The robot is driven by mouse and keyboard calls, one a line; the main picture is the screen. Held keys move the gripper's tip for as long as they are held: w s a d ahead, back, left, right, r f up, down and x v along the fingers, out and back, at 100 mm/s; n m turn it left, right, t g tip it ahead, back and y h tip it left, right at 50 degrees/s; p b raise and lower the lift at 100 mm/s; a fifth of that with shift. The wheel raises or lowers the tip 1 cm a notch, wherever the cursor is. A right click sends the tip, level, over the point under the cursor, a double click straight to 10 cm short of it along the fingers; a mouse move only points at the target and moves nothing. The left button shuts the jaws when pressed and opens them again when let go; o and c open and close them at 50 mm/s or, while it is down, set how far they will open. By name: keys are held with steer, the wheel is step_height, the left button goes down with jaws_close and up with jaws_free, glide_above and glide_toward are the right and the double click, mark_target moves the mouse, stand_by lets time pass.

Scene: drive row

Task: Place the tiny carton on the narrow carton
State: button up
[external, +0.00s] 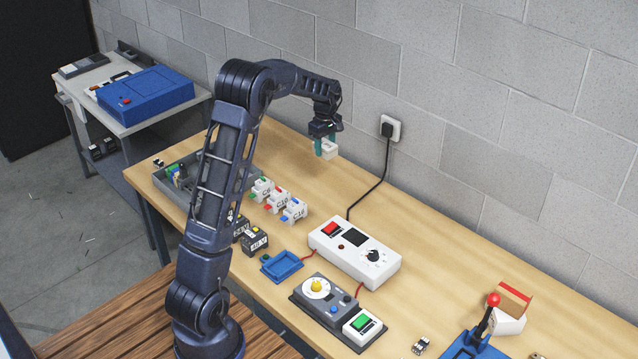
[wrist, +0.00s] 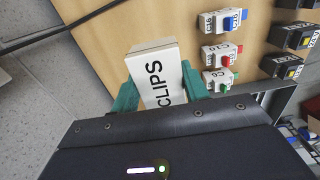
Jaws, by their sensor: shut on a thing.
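A small white carton marked CLIPS (wrist: 155,80), which I take to be the tiny carton, is held between the teal fingers of my gripper (wrist: 152,92). In the external view the carton (external: 328,152) hangs from my gripper (external: 325,143), in the air over the back of the bench near the wall. A larger carton (external: 514,301) with a tan top, a red stripe and white sides stands at the right of the bench, far from my gripper. It may be the narrow carton; no label on it is readable. It is partly hidden behind a red-knobbed lever.
The blue lever unit (external: 474,347) stands in front of that carton. A white power box (external: 354,251) with a cable to the wall socket (external: 390,128) sits mid-bench. Several white connector blocks (external: 278,198) and a grey tray (external: 164,185) are left. Bench right of the power box is mostly clear.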

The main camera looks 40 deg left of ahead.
steer(key=w+d+r+m, duration=0.2)
steer(key=w+d+m, duration=0.1)
steer(key=d, duration=1)
steer(key=w+d+r+m, duration=0.2)
steer(key=w+d+m, duration=0.1)
steer(key=d, duration=0.9)
steer(key=w+d+r+m, duration=0.2)
steer(key=w+d+m, duration=0.15)
steer(key=d, duration=0.95)
step_height(320, 180, up, 6)
steer(key=r+m, duration=0.1)
steer(key=m, duration=0.7)
glide_above(514, 291)
step_height(514, 291, down, 20)
steer(key=shift+d+r, duration=0.1)
steer(key=shift+r, duration=0.15)
steer(key=shift+s+f, duration=0.1)
steer(key=shift+f, duration=0.1)
steer(key=o, duration=1.1)
steer(key=shift+r, duration=0.1)
